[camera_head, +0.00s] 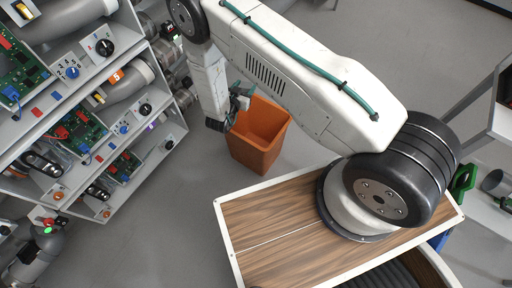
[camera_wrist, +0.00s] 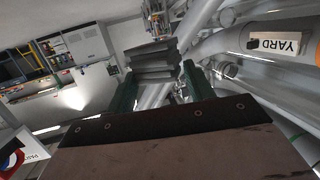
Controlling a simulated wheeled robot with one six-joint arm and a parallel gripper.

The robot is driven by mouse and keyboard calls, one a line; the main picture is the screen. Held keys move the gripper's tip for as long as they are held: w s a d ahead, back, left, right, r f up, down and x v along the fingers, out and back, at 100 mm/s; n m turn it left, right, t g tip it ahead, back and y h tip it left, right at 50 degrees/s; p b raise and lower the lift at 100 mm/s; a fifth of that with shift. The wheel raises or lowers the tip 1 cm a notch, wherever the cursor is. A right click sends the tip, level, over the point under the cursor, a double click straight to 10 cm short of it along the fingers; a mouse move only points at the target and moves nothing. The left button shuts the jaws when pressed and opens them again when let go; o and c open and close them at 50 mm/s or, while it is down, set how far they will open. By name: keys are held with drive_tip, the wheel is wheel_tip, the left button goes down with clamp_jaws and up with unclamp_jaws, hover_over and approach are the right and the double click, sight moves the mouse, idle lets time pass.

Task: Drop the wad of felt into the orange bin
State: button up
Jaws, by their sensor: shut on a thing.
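The orange bin (camera_head: 255,158) stands on the grey floor beyond the wooden-topped bench, with its open top facing up. My gripper (camera_head: 241,98) is at the bin's upper left rim in the head view; I cannot tell whether it is over the opening. In the wrist view, my gripper's green fingers (camera_wrist: 158,78) are shut on a dark grey, folded wad of felt (camera_wrist: 151,58). The wad sits between the fingertips. In the head view it is too small and too covered to make out clearly.
Grey shelves (camera_head: 122,80) with circuit boards, knobs and tubes stand left of the bin. The wooden bench top (camera_head: 262,225) is in front. A white table (camera_head: 492,215) with a green item is at right. Grey floor is free behind and left of the bin.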

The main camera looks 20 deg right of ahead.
drive_tip(key=s+d+f, duration=0.1)
drive_tip(key=d+f, duration=0.2)
drive_tip(key=f, duration=1)
drive_tip(key=shift+s, duration=0.15)
drive_tip(key=shift+f, duration=0.1)
drive_tip(key=o, duration=1)
drive_tip(key=shift+o, duration=0.2)
drive_tip(key=v, duration=0.7)
drive_tip(key=shift+s+a, duration=0.25)
